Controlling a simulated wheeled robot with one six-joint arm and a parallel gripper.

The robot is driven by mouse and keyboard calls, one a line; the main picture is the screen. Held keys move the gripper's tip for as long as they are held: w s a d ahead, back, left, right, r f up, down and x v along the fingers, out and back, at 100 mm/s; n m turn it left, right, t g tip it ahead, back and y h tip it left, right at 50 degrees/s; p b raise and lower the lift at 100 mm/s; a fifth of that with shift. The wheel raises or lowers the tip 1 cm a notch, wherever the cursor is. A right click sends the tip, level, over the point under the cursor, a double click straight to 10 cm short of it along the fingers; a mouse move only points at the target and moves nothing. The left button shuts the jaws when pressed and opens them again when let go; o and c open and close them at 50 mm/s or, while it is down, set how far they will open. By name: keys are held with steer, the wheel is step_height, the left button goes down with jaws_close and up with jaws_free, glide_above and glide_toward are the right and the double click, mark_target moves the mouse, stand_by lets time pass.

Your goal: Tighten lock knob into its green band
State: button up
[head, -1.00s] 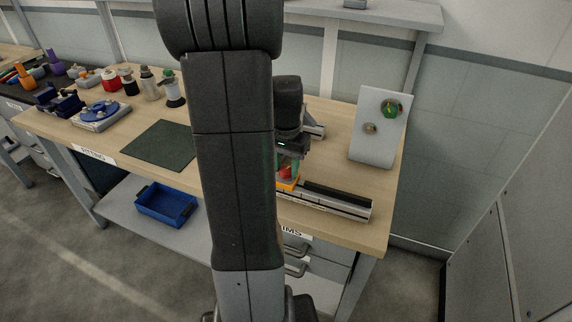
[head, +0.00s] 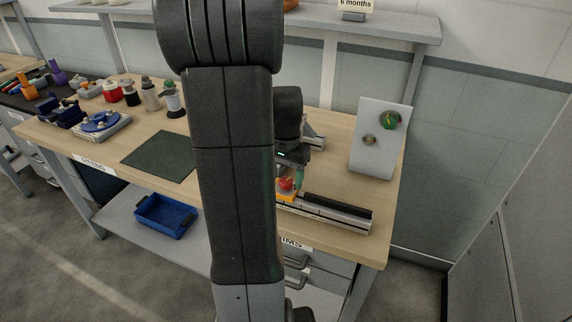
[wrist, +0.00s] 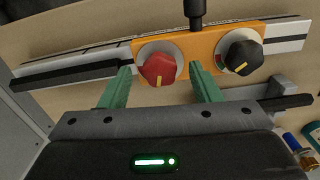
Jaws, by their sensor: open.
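The orange carriage (wrist: 200,47) sits on a silver rail and carries two knobs. The red knob (wrist: 159,68) on its left has a yellow pointer aimed down in the wrist view, over a pale dial. The black knob (wrist: 243,57) on its right has a yellow pointer and a dial with a small red patch. No label tells which is the lock knob; no green band is clear. My gripper (wrist: 160,71) is open, its green fingers on either side of the red knob, apart from it. In the head view the red knob (head: 286,184) shows below the gripper (head: 290,168).
A black post (wrist: 198,14) rises from the carriage. The rail (head: 335,213) runs along the bench's front edge. An upright grey panel (head: 374,160) with a green knob stands at right. A dark mat (head: 160,156) and a blue turntable (head: 101,122) lie at left.

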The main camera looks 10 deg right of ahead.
mark_target(286, 180)
step_height(286, 180, up, 14)
steer(key=shift+f, duration=0.25)
stand_by(0.3)
